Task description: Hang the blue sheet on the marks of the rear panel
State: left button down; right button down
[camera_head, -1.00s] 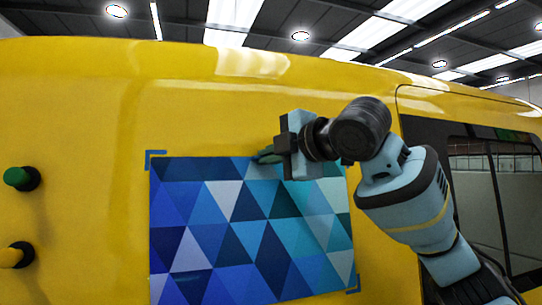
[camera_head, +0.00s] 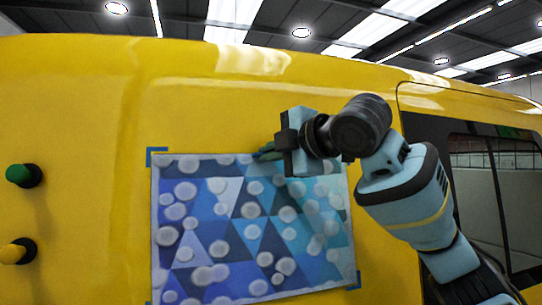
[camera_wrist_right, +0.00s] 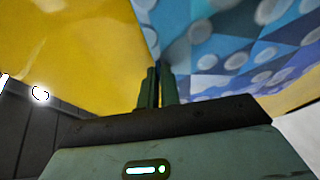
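The blue sheet (camera_head: 245,215), patterned with triangles, lies against the yellow rear panel (camera_head: 80,110). Whitish round spots like bubbles cover it. A blue corner mark (camera_head: 157,155) shows at its upper left and another mark (camera_head: 354,282) at its lower right. My right gripper (camera_head: 266,153) is at the sheet's top edge and hides part of it. In the right wrist view, the two fingers (camera_wrist_right: 158,88) are close together at the edge of the sheet (camera_wrist_right: 225,50), apparently shut on it. My left gripper is not in view.
A green knob (camera_head: 20,175) and a yellow knob (camera_head: 14,253) stick out from the panel at the left. A dark window (camera_head: 495,190) is at the right, behind my right arm. The panel above the sheet is bare.

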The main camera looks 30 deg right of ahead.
dwell(0.4)
jog(key=c, duration=1.5)
grip_release()
jog(key=shift+w+f, duration=0.1)
jog(key=shift+w, duration=0.05)
jog(key=shift+c, duration=0.2)
jog(key=v, duration=0.8)
